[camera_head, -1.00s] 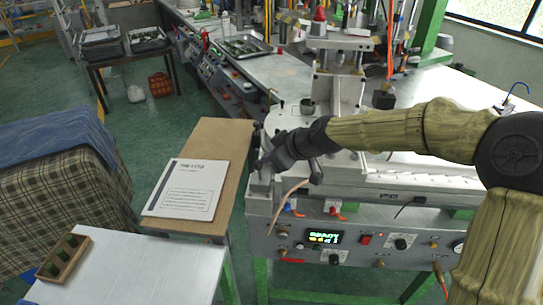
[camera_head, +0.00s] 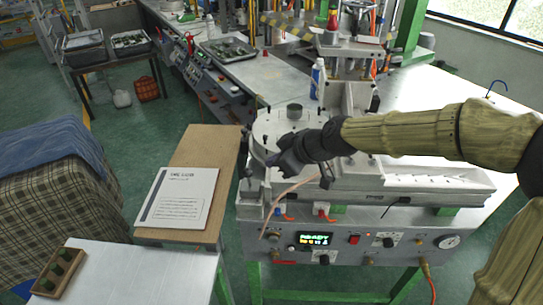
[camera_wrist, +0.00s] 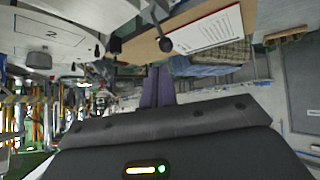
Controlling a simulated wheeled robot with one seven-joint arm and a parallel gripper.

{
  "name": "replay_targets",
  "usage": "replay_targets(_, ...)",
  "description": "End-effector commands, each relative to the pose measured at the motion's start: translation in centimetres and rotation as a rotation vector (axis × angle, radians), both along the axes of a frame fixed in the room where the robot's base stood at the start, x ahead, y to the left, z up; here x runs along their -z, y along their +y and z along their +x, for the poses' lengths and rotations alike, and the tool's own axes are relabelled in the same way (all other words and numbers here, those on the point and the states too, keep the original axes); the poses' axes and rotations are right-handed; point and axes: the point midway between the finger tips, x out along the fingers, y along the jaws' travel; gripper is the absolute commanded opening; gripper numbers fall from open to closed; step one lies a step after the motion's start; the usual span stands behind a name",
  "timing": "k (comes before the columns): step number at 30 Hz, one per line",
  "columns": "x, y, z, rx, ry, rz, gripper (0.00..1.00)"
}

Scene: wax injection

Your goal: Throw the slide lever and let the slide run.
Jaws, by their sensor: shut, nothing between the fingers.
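The wax injection machine has a grey front panel (camera_head: 350,250) with a lit display (camera_head: 314,239) that appears to read READY. My gripper (camera_head: 285,160) is shut and empty, above the left end of the machine's bed. Its closed fingers also show in the wrist view (camera_wrist: 158,90). A dark-knobbed upright lever (camera_head: 246,150) stands at the machine's left edge, just left of my gripper and apparently apart from it. A dark round knob (camera_wrist: 165,45) shows beyond the fingertips in the wrist view. The long pale slide bed (camera_head: 430,178) runs right, partly behind my arm.
A brown side board (camera_head: 205,150) with a white printed sheet (camera_head: 180,198) lies left of the machine. A wooden holder (camera_head: 58,272) sits on the white table at front left.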

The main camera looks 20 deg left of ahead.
Motion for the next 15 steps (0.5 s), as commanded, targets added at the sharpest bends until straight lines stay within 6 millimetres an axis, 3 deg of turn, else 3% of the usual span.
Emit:
replay_targets(4, -1.64, -1.01, -0.61, -0.007, 0.001, -0.001, 0.00)
replay_targets(15, -1.82, -1.44, -0.98, -0.014, 0.000, -0.001, 0.00)
